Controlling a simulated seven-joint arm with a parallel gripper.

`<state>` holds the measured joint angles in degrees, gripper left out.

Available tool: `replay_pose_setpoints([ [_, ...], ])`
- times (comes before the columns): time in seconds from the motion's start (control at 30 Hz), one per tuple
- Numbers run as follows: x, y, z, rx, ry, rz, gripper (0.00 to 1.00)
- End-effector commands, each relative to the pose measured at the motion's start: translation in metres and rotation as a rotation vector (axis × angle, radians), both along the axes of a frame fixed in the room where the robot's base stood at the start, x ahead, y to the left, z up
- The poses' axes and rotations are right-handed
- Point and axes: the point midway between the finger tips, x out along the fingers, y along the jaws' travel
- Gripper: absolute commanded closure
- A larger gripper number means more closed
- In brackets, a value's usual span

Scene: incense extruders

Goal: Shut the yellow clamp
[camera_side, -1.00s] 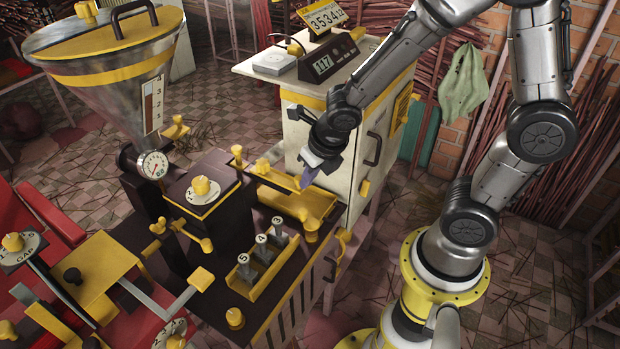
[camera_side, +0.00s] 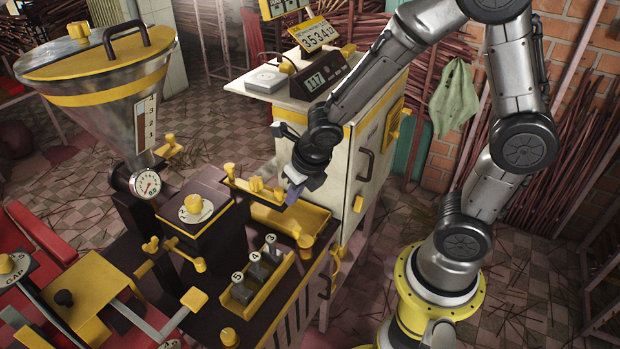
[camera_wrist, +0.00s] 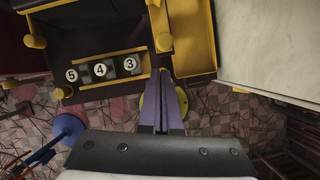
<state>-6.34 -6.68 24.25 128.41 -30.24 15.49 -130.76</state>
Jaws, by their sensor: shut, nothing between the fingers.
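A yellow bar (camera_side: 264,193) with a knob at its left end and a smaller fitting at its middle lies along the near side of the yellow tray (camera_side: 307,219). I take this bar to be the yellow clamp, but I cannot be sure. In the wrist view, a yellow bar (camera_wrist: 157,28) runs beside the tray (camera_wrist: 207,66). My gripper (camera_side: 291,198) points down with its purple fingers closed and empty, near the right end of the bar. I cannot tell if it touches. The fingers (camera_wrist: 162,98) show beside the tray's lower edge in the wrist view.
A rack (camera_side: 243,308) holds numbered pegs, with 5, 4 and 3 visible, in front of the tray. A pale cabinet (camera_side: 352,195) stands close behind my gripper. A dark block with a dial (camera_side: 195,210) and a steel hopper (camera_side: 120,105) stand to the left.

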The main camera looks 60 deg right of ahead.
Motion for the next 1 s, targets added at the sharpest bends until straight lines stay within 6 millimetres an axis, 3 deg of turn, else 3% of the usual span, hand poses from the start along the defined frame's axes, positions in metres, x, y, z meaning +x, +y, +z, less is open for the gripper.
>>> replay_pose_setpoints([
  [0.07, -0.017, 0.005, 0.0, -0.001, 0.003, 0.005, 1.0],
  [0.5, -0.046, 0.012, 0.074, -0.001, 0.002, 0.001, 1.0],
  [0.77, -0.053, 0.01, 0.094, 0.001, -0.003, -0.011, 1.0],
  [0.9, -0.058, -0.001, 0.117, 0.023, -0.08, -0.061, 1.0],
  [1.0, -0.071, -0.01, 0.134, 0.116, -0.146, -0.249, 1.0],
])
